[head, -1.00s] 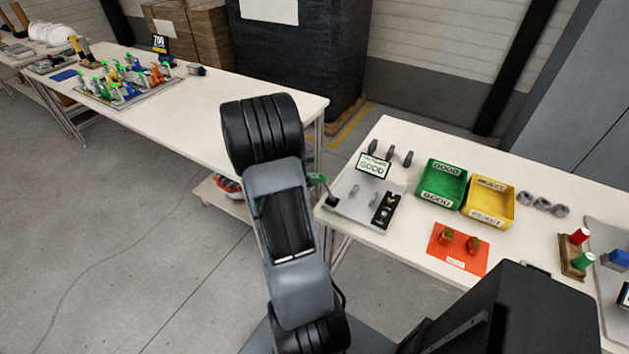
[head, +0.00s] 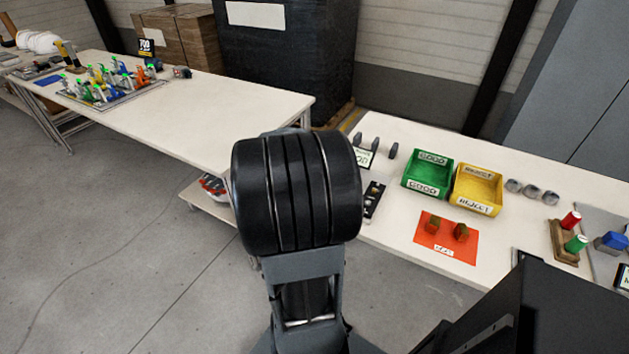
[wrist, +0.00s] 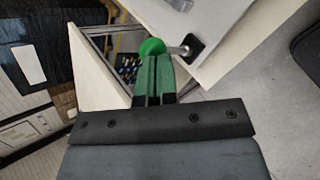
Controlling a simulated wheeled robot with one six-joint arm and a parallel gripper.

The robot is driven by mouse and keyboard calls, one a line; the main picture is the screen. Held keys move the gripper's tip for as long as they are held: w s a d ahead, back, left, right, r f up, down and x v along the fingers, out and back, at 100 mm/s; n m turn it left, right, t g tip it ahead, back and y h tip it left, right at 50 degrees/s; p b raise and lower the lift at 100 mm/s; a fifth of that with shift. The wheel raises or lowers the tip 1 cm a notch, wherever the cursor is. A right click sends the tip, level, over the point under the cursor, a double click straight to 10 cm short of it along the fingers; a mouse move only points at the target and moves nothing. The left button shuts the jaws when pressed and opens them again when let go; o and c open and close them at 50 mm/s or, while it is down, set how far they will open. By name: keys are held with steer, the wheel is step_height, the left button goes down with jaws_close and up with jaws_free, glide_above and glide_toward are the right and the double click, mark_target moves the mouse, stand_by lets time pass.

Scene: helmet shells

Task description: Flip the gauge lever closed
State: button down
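In the wrist view the gauge lever is a grey rod with a round green knob (wrist: 152,47). The rod runs right from the knob to a dark mount at the edge of a pale gauge plate (wrist: 235,25). My gripper (wrist: 153,58) has green fingers lying close together, and their tips are at the knob. The knob appears at or just beyond the tips, not clearly between them; contact is hard to tell. In the head view my arm hides the lever, my gripper and most of the gauge; part of its display (head: 364,159) and a black panel (head: 374,198) show.
On the right table stand a green GOOD bin (head: 428,176), a yellow REJECT bin (head: 478,190) and an orange mat (head: 446,250) with two brownish parts. Grey rings (head: 532,190) lie right of the bins. A long white table (head: 200,110) with colourful parts is at left.

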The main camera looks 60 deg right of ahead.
steer(key=shift+s+f+m+t, duration=0.1)
steer(key=shift+s+m+t, duration=0.2)
steer(key=shift+s, duration=0.2)
steer(key=shift+r+p, duration=0.45)
steer(key=shift+r, duration=0.4)
steer(key=w+a+f+p+v, duration=0.1)
steer(key=w+p+v, duration=0.1)
steer(key=v, duration=1.1)
steer(key=shift+w, duration=0.2)
steer(key=shift+a+r, duration=0.1)
steer(key=shift+r, duration=0.05)
